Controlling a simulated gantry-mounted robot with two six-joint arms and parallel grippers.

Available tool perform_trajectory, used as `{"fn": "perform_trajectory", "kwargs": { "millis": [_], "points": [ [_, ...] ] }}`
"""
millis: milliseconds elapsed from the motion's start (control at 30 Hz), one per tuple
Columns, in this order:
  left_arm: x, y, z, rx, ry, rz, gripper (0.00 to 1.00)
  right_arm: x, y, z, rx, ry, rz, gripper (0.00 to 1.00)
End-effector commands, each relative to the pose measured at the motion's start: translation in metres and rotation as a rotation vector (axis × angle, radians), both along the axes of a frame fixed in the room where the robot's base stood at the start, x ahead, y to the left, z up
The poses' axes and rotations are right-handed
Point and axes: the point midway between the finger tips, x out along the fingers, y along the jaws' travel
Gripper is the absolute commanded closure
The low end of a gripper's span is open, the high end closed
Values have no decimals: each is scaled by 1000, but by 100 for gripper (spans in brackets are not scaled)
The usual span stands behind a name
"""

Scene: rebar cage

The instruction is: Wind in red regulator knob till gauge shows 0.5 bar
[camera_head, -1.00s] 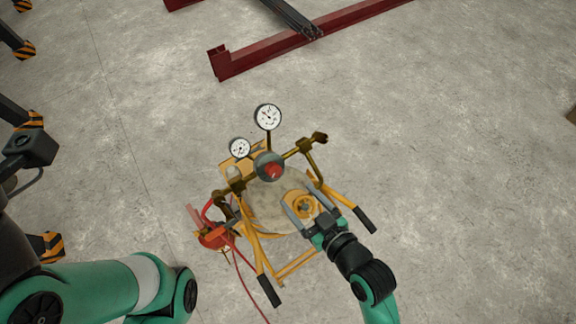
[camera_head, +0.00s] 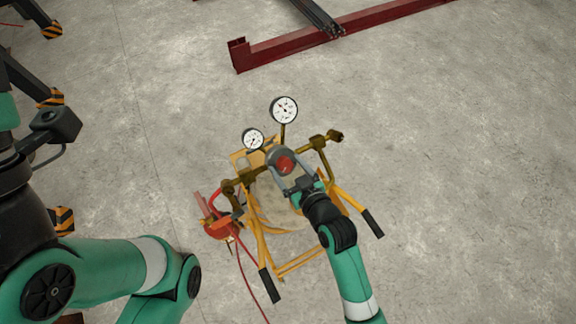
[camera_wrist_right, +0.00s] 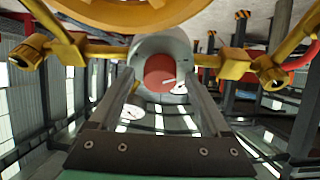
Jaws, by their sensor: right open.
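The red regulator knob (camera_head: 285,165) sits at the front of a grey round regulator body on brass pipework, above a yellow-framed cart. In the right wrist view the knob (camera_wrist_right: 160,70) faces me with a white mark on its right side. My right gripper (camera_head: 289,176) is open at the knob, with one finger on each side; I cannot tell whether they touch it. The larger gauge (camera_head: 284,110) and the smaller gauge (camera_head: 253,139) stand behind the regulator; their readings are too small to tell. My left arm shows at the left, but its gripper is not in view.
A yellow cart handle with a black grip (camera_head: 372,223) sticks out at the right. Red hoses (camera_head: 243,265) hang at the left of the cart. A red steel beam (camera_head: 290,47) lies on the floor behind. The concrete floor to the right is clear.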

Motion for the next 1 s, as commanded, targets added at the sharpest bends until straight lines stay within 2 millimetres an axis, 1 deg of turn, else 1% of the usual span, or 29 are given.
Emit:
{"fn": "perform_trajectory", "kwargs": {
  "millis": [100, 133, 267, 300, 367, 400, 467, 500, 567, 600, 867, 1000],
  "points": [
    [0, 0, 0, 0, 0, 0, 48, 0, 0, 0, 0, 0, 0, 19],
    [0, 0, 0, 0, 0, 0, 48, 0, 0, 0, 0, 0, 0, 21],
    [0, 0, 0, 0, 0, 0, 48, 0, 0, 0, 0, 0, 0, 44],
    [0, 0, 0, 0, 0, 0, 48, 0, 0, 0, 0, 0, 0, 51],
    [0, 0, 0, 0, 0, 0, 48, 0, 0, 0, 0, 0, 0, 62],
    [0, 0, 0, 0, 0, 0, 48, 0, 0, 0, 0, 0, 0, 69],
    [0, 0, 0, 0, 0, 0, 48, 0, 0, 0, 0, 0, 0, 80],
    [0, 0, 0, 0, 0, 0, 48, 0, 0, 0, 0, 0, 0, 87],
    [0, 0, 0, 0, 0, 0, 48, 0, 0, 0, 0, 0, 0, 98],
    [0, 0, 0, 0, 0, 0, 48, 0, 0, 0, 0, 0, 0, 100],
    [0, 0, 3, 0, 0, 0, 48, -1, 0, 1, 15, 8, -14, 100],
    [0, 0, 7, 0, 0, 0, 48, -1, 0, 1, 46, 26, -45, 100]
  ]
}}
